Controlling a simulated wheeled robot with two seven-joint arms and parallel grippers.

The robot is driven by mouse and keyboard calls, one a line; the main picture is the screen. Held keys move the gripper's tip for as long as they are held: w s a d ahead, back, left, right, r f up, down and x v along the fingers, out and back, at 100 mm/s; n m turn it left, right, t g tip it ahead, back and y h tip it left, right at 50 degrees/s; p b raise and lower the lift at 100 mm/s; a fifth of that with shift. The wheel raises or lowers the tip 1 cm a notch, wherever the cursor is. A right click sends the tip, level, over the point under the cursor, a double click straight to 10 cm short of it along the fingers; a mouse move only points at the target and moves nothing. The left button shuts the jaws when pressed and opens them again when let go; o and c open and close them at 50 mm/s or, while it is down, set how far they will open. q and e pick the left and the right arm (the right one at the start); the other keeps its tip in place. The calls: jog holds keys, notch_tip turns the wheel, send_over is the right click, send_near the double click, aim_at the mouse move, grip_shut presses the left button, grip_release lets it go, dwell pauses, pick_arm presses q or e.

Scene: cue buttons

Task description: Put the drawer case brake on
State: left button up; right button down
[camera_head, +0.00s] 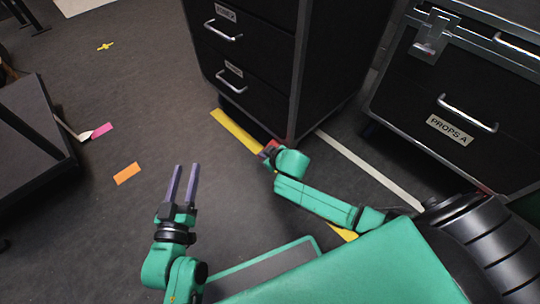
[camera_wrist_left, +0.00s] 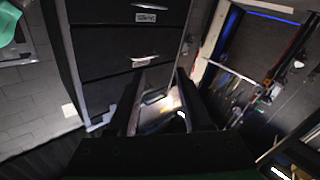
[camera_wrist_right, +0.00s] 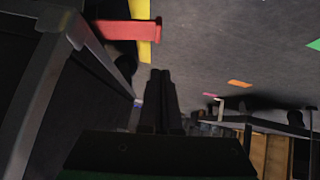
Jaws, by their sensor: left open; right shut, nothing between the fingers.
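The black drawer case (camera_head: 245,65) with silver handles stands at top centre in the head view. Its red brake lever (camera_head: 271,147) shows at the foot of its near corner, partly covered by my right wrist. In the right wrist view the red lever (camera_wrist_right: 128,30) sticks out sideways above and left of the fingertips, with a gap between. My right gripper (camera_wrist_right: 160,72) is shut and empty, low beside the case; its fingers are mostly hidden in the head view. My left gripper (camera_head: 184,168) is open and empty over the floor; its fingers also show in the left wrist view (camera_wrist_left: 155,95).
A second black case (camera_head: 455,100), labelled PROPS A, stands at the right. A yellow tape strip (camera_head: 232,128) runs under the case's near edge. Orange (camera_head: 127,173) and pink (camera_head: 102,131) tape marks lie on the floor.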

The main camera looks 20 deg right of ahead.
pick_arm(q)
jog(key=s+f+g+p, duration=0.3)
jog(key=s+f+g, duration=0.2)
jog(key=s+f, duration=0.4)
jog(key=shift+s+d+f+y+p, duration=0.2)
jog(key=shift+d+f+y+p, duration=0.1)
jog(key=shift+d+f+p, duration=0.05)
pick_arm(e)
jog(key=a+v, duration=0.1)
jog(key=v, duration=0.5)
jog(key=shift+d, duration=0.35)
jog(key=shift+s, duration=0.15)
